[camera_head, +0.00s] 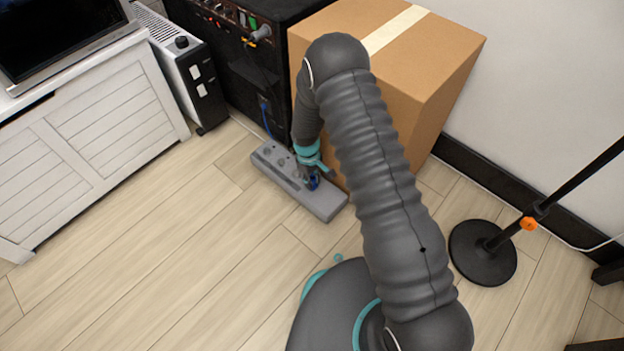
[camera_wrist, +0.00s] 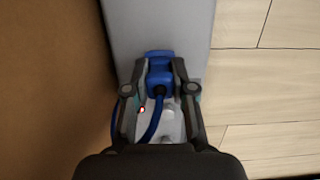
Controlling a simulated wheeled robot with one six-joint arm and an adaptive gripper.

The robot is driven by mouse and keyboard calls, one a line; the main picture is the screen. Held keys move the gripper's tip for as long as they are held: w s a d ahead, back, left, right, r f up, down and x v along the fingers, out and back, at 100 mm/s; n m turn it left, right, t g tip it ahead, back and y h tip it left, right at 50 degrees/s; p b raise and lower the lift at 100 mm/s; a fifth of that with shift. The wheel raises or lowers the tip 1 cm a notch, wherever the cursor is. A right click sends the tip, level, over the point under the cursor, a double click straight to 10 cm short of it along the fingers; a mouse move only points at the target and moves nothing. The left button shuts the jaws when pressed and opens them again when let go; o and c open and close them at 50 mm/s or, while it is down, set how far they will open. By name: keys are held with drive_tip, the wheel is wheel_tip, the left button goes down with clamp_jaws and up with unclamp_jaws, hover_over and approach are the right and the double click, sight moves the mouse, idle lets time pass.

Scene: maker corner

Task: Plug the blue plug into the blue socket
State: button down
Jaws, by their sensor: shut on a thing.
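The blue plug (camera_wrist: 158,80) is between the fingers of my gripper (camera_wrist: 160,70), which is shut on it, in the wrist view. Its blue cable (camera_wrist: 153,127) runs back toward my wrist. A blue patch on the grey power strip (camera_wrist: 180,22), likely the blue socket (camera_wrist: 158,55), shows just beyond the plug. I cannot tell whether the plug is seated in it. In the head view, my gripper (camera_head: 311,178) is low over the right half of the strip (camera_head: 318,203), with blue between its fingers. My arm and fingers hide part of the strip.
A cardboard box (camera_head: 430,60) stands close behind the strip. A black cabinet (camera_head: 225,70) with a blue cable stands behind its left end. A white heater (camera_head: 185,70) is farther left. A stand with a round black base (camera_head: 483,252) is at right. Floor in front is clear.

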drive_tip(key=shift+f, duration=0.1)
drive_tip(key=c, duration=0.9)
unclamp_jaws()
drive_tip(key=r, duration=0.8)
drive_tip(key=w+a+r, duration=0.1)
drive_tip(key=r, duration=0.3)
drive_tip(key=shift+s, duration=0.1)
drive_tip(key=s+d+r+m+t+p, duration=0.2)
drive_tip(key=s+d+r, duration=0.5)
drive_tip(key=r, duration=0.8)
drive_tip(key=s+d+r+m+t+p, duration=0.2)
drive_tip(key=s+d+r+m, duration=0.3)
drive_tip(key=s+r, duration=0.5)
drive_tip(key=s+d+r+m+t+y+p, duration=0.1)
drive_tip(key=s+d+r, duration=0.8)
drive_tip(key=r, duration=1.1)
drive_tip(key=shift+s+d+r+m+t+p, duration=0.1)
drive_tip(key=shift+s+r+m+t+p, duration=0.1)
drive_tip(key=shift+m+t+p, duration=0.3)
drive_tip(key=shift+s+r+m+t+p, duration=0.1)
drive_tip(key=shift+r+m+t+p, duration=0.2)
drive_tip(key=shift+m, duration=0.4)
